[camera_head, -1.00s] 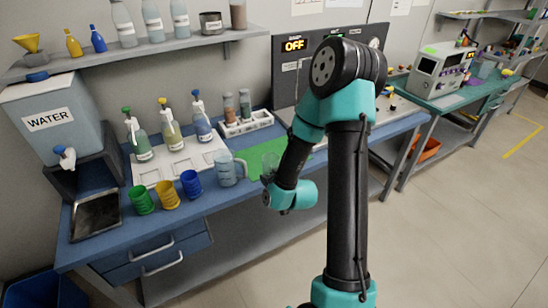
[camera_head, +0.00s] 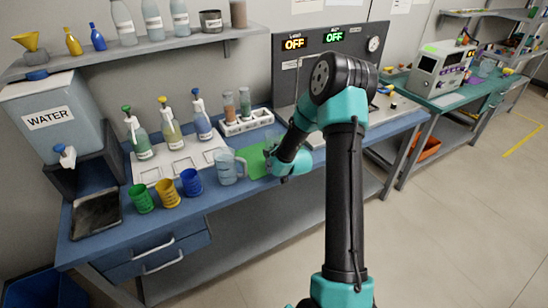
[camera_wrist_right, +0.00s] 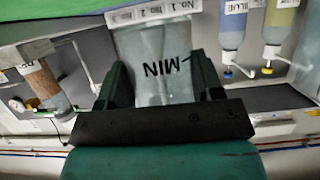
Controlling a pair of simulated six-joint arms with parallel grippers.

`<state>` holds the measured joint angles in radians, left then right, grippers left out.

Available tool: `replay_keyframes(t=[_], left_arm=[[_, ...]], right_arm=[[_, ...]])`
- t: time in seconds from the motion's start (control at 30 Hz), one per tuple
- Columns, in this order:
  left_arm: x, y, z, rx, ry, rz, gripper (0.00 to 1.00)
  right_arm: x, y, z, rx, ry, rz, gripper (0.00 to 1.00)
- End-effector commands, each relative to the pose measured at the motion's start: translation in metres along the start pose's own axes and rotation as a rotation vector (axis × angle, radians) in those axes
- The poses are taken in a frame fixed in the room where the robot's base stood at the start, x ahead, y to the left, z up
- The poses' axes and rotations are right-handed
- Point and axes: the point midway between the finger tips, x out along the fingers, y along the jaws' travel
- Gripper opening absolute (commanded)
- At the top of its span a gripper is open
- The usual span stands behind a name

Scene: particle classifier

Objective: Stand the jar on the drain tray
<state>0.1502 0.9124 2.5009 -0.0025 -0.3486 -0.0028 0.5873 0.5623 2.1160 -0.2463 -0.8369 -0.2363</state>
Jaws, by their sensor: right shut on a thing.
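The jar (camera_wrist_right: 153,50) is a clear, greyish vessel with dark "MIN" lettering. It sits between the two dark fingers of my right gripper (camera_wrist_right: 160,82), which is shut on it. The lettering and nearby bottles both look upside down in the wrist view, so the jar seems upright. In the head view the jar (camera_head: 270,143) is mostly hidden behind my right gripper (camera_head: 275,158), above or near the green mat (camera_head: 256,166). Whether it touches the mat is unclear. The dark drain tray (camera_head: 97,212) lies at the bench's left end, below the water tap. My left gripper is not in view.
A clear handled jug (camera_head: 228,169) and the blue (camera_head: 191,182), yellow (camera_head: 167,193) and green (camera_head: 142,198) cups stand between jar and tray. Pump bottles stand on a white tray (camera_head: 180,166) behind them. The water tank (camera_head: 50,115) overhangs the tray's back.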

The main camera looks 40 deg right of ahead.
Motion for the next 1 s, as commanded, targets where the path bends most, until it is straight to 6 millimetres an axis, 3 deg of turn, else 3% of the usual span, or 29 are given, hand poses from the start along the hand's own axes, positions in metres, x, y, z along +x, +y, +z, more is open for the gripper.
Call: replay_keyframes(t=[0.3,0.53,1.0], left_arm=[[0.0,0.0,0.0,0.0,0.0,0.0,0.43],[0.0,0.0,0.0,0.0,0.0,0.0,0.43],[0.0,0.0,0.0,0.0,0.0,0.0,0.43]], right_arm=[[0.008,0.006,-0.002,0.0,0.001,0.001,0.26],[0.019,0.005,0.028,0.001,-0.001,0.001,0.26],[0.022,0.004,0.033,0.0,0.001,0.001,0.26]])
